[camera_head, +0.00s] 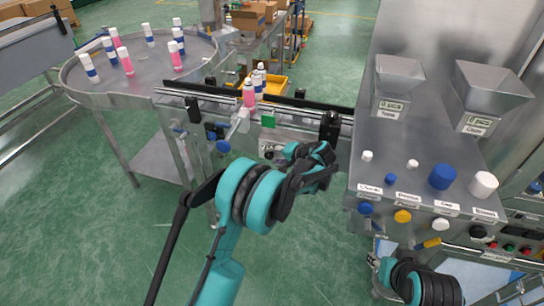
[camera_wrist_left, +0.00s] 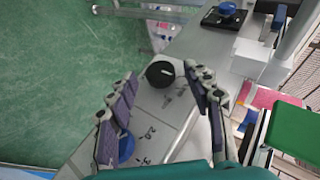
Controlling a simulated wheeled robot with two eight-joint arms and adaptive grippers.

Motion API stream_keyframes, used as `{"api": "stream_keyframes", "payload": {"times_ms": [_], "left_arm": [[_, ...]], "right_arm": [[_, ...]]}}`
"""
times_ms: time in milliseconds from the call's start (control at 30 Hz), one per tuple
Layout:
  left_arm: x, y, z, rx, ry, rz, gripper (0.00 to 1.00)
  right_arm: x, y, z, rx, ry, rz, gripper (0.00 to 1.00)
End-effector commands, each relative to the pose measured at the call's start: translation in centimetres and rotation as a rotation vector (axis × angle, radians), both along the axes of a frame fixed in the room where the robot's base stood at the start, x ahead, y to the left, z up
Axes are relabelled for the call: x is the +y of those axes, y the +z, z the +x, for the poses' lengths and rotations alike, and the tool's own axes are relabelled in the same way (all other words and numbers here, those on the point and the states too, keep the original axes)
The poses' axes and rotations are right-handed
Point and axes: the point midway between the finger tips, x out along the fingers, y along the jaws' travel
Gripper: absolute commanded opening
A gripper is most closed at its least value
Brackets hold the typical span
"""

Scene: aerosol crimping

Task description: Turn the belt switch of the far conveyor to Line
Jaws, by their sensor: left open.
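A black round knob (camera_wrist_left: 160,73), which appears to be the belt switch, sits on a grey metal panel in the left wrist view. Dark markings are printed beside it, too blurred to read. My left gripper (camera_wrist_left: 157,76) is open, with one finger on each side of the knob; I cannot tell whether they touch it. In the head view my left gripper (camera_head: 277,152) is at the front of the conveyor (camera_head: 300,119) and hides the knob. My right gripper (camera_head: 374,262) is small at the lower right, below the steel counter; its opening is unclear.
A blue knob (camera_wrist_left: 125,148) is close to one left finger. A green plate (camera_wrist_left: 297,128) is at the right of the wrist view. Bottles stand on the conveyor and the round table (camera_head: 140,85). The steel counter (camera_head: 425,140) with hoppers is right.

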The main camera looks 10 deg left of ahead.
Motion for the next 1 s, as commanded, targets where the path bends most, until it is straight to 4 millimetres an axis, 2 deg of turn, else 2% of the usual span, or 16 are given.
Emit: {"api": "stream_keyframes", "payload": {"times_ms": [300,500,667,1000], "left_arm": [[-4.9,3.9,-2.7,0.000,-0.004,0.000,0.51],[-7.1,5.7,-4.0,0.000,-0.002,-0.001,0.51],[-7.8,6.2,-4.4,0.000,-0.001,0.000,0.51],[-7.8,6.3,-4.5,-0.001,-0.001,0.000,0.51]], "right_arm": [[0.0,0.0,0.0,0.000,0.000,0.000,0.40],[0.0,0.0,0.0,0.000,0.000,0.000,0.40],[0.0,0.0,0.0,0.000,0.000,0.000,0.40],[0.0,0.0,0.0,0.000,0.000,0.000,0.40]]}}
